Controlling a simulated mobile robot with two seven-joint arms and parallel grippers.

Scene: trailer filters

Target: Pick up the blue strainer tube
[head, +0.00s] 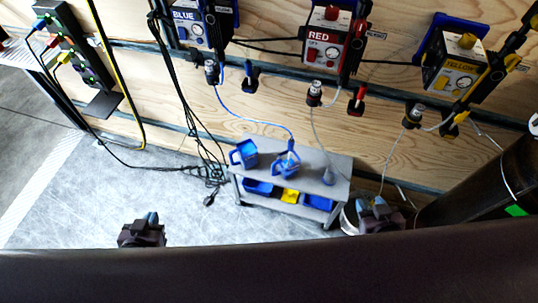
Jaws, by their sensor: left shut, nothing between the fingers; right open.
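A thin blue hose (240,119) drops from below the box marked BLUE (196,25) and curves right to a small cart. Its end meets a blue piece (291,150), probably the blue strainer tube, which stands in or at a blue container (283,169) on the cart top. How deep it sits is too small to tell. My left gripper (152,218) is shut and empty, low and left of the cart. My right gripper (372,204) is open, low and right of the cart. Neither touches the tube.
The grey cart (325,183) also carries another blue container (245,152), with blue and yellow bins on its lower shelf. Black cables (205,165) hang left of it. A bucket (349,219) and a dark cylinder (480,190) stand right. The floor left is clear.

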